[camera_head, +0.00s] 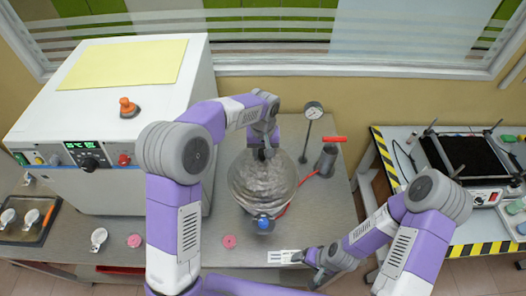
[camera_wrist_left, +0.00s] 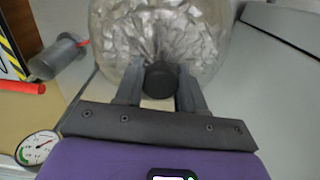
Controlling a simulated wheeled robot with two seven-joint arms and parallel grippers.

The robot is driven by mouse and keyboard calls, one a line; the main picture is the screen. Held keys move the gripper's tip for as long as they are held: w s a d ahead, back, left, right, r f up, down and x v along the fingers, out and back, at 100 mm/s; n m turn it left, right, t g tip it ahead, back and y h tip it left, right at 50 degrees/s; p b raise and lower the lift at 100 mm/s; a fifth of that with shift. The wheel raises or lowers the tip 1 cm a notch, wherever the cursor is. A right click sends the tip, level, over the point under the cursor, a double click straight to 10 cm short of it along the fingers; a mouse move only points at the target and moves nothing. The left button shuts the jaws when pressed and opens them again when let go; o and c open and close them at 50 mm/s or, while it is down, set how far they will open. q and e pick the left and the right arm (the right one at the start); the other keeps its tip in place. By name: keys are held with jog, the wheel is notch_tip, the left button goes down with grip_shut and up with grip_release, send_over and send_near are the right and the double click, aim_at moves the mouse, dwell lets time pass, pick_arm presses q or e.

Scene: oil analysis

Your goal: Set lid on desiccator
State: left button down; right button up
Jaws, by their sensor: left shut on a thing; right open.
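The desiccator (camera_head: 262,190) is a round glass vessel with a crinkled silvery look, standing on the grey bench in the head view. Its domed lid (camera_wrist_left: 165,38) fills the top of the left wrist view, with a dark knob (camera_wrist_left: 160,80) on it. My left gripper (camera_wrist_left: 160,92) is shut on this knob, its fingers on both sides. In the head view my left gripper (camera_head: 264,150) reaches the top of the dome from behind. I cannot tell whether the lid touches the base. My right gripper (camera_head: 302,258) is open, low near the bench's front edge, beside a white card.
A white oven (camera_head: 130,110) stands left. A pressure gauge (camera_head: 313,110) and a grey pump with a red handle (camera_head: 326,158) stand right of the desiccator, with a red hose (camera_head: 291,200). A blue-tipped valve (camera_head: 263,223) faces front.

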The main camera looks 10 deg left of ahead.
pick_arm(q)
jog(key=shift+f+b, duration=0.35)
jog(key=shift+f, duration=0.1)
dwell(0.5)
jog(key=c, duration=0.6)
grip_release()
jog(key=shift+f, duration=0.1)
notch_tip(320, 180, up, 8)
jog(key=shift+f, duration=0.15)
